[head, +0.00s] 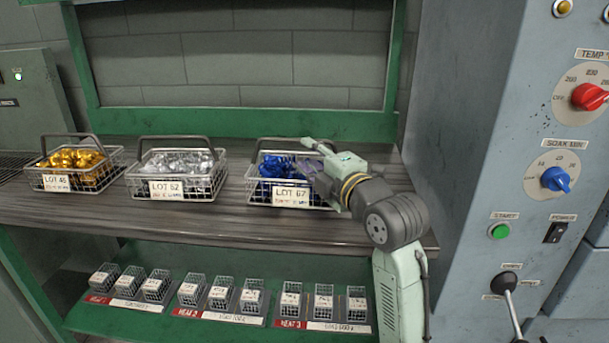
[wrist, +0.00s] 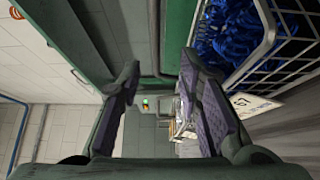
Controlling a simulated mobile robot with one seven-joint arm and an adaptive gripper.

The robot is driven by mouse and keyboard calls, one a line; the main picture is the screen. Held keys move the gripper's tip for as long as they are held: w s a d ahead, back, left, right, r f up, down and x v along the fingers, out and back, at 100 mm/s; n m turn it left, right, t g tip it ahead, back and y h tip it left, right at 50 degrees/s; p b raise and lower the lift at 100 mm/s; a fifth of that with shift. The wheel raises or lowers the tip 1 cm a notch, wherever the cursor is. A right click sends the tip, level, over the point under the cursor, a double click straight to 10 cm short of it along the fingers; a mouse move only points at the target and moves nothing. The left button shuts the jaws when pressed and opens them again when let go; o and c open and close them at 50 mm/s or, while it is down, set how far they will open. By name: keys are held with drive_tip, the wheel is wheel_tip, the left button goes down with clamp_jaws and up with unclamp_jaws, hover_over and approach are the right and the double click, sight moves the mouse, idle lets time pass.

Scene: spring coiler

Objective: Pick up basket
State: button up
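Three wire baskets with dark handles stand on the upper shelf in the head view. The left basket (head: 32,180), tagged LOT 45, holds gold pieces. The middle basket (head: 218,172), tagged LOT 52, holds silver pieces. The right basket (head: 254,191), tagged LOT 67, holds blue coils. My gripper (head: 308,158) is at the right end of that basket and hides part of it. In the wrist view my gripper (wrist: 165,92) is open, with nothing between its fingers. The blue-coil basket (wrist: 268,42) is beside the right finger there, outside the gap.
Several small labelled wire baskets (head: 219,293) stand in groups on the lower green shelf (head: 150,325). A grey control cabinet (head: 470,150) with knobs and a lever rises at the right. Bare wood (head: 225,228) runs along the front of the upper shelf.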

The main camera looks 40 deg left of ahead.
sight(297, 140)
drive_tip(key=x, duration=0.4)
drive_tip(key=p+x, duration=0.1)
drive_tip(key=x, duration=0.1)
drive_tip(key=p+x, duration=0.1)
drive_tip(key=shift+w+r, duration=0.3)
drive_tip(key=shift+r, duration=0.05)
drive_tip(key=shift+w+a+f, duration=0.1)
drive_tip(key=shift+w+a, duration=0.1)
drive_tip(key=shift+a, duration=0.15)
clamp_jaws()
idle(0.4)
